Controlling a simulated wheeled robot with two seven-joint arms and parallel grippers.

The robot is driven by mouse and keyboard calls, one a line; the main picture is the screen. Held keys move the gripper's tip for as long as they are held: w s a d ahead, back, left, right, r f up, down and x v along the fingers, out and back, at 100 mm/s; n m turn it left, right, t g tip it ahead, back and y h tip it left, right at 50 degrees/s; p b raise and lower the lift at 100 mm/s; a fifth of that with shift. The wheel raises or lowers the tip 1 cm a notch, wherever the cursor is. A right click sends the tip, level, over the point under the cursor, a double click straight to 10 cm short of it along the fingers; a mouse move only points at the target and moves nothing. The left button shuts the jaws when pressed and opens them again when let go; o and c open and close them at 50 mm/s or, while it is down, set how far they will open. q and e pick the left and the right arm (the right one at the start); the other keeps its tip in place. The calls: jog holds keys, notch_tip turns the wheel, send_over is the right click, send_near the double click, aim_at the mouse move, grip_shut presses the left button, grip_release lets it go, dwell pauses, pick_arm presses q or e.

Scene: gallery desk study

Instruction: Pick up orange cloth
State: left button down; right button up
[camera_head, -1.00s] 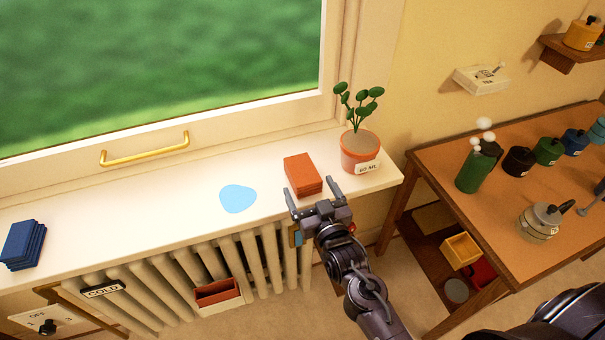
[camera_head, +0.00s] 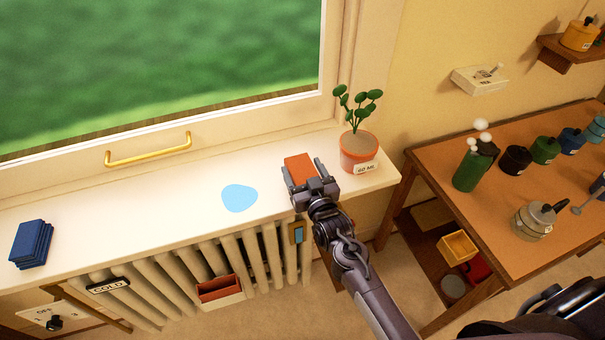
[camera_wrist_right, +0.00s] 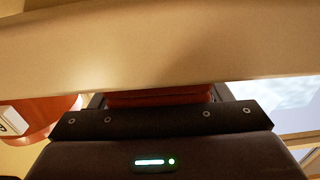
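The orange cloth (camera_head: 299,167), a folded block, lies on the white window sill just left of the potted plant. My right gripper (camera_head: 304,174) reaches over the sill with its fingers spread, one on each side of the cloth. In the right wrist view the cloth (camera_wrist_right: 160,98) shows as a red-orange strip between the fingers, with little gap at either side; I cannot tell whether they touch it. The gripper body hides its near part. My left gripper is not in view.
The potted plant (camera_head: 359,152) stands close right of my right gripper. A light blue patch (camera_head: 239,198) lies left of the cloth, and folded blue cloths (camera_head: 31,243) lie at far left. A radiator (camera_head: 190,262) is below the sill. A wooden table (camera_head: 440,164) with several canisters stands right.

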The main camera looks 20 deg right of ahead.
jog(key=c, duration=0.7)
jog(key=shift+o, duration=0.2)
jog(key=shift+r, duration=0.1)
